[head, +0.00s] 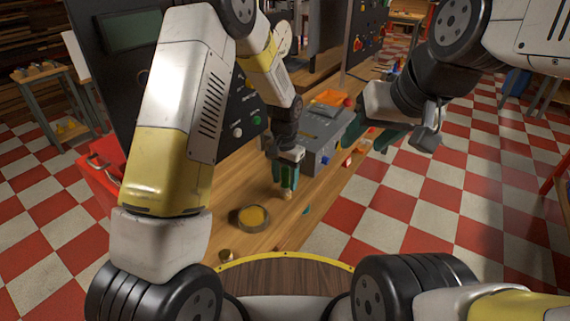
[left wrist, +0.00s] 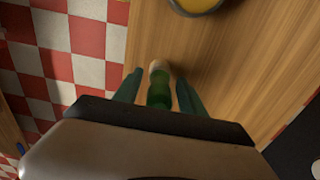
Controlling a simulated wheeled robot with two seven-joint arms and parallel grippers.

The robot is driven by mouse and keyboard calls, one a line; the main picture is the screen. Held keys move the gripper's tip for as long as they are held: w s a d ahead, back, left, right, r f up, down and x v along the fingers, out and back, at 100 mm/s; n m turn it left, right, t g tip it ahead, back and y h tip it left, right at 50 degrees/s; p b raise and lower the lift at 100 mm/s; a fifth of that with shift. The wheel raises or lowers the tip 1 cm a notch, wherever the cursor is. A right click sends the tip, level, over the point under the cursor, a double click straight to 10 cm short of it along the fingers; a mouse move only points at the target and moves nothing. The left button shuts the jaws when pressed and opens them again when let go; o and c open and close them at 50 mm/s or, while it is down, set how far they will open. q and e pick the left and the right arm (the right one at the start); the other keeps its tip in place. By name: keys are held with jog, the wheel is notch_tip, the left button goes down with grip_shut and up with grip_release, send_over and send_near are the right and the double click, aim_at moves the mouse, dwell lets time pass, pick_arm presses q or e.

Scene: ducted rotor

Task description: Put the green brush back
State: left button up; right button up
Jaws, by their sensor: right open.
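The green brush (left wrist: 159,92) is between the two fingers of my left gripper (left wrist: 160,88), its pale end pointing away from the palm. In the head view my left gripper (head: 285,176) points down over the wooden bench, and the pale end of the brush (head: 287,194) shows just below its fingertips. Whether the fingers press on the brush, and whether its end touches the bench, I cannot tell. My right gripper (head: 392,138) is open and apart from the brush, at the right side of the bench.
A round dish (head: 249,218) with yellow contents lies on the bench (head: 272,238), left of my left gripper. A small brass-coloured piece (head: 227,255) is nearer to me. A grey box (head: 318,138) with an orange tray (head: 328,98) behind it stands further back. A dark panel with buttons is at left.

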pick_arm(q)
notch_tip(320, 180, up, 12)
jog(key=shift+r, duration=0.1)
jog(key=s+a+r+n+t+h, duration=0.1)
jog(key=s+a+r+n+t, duration=0.1)
jog(key=s+a+r, duration=0.4)
jog(key=s+a+r+n+t+h, duration=0.1)
jog(key=s+a+r, duration=0.25)
jog(key=r, duration=0.45)
jog(key=s+a+r+n+t, duration=0.1)
jog(key=s+a, duration=0.1)
jog(key=s, duration=0.4)
jog(key=s+a+r+n+t, duration=0.2)
jog(key=s, duration=0.5)
jog(key=shift+s+a, duration=0.25)
jog(key=shift+a, duration=0.05)
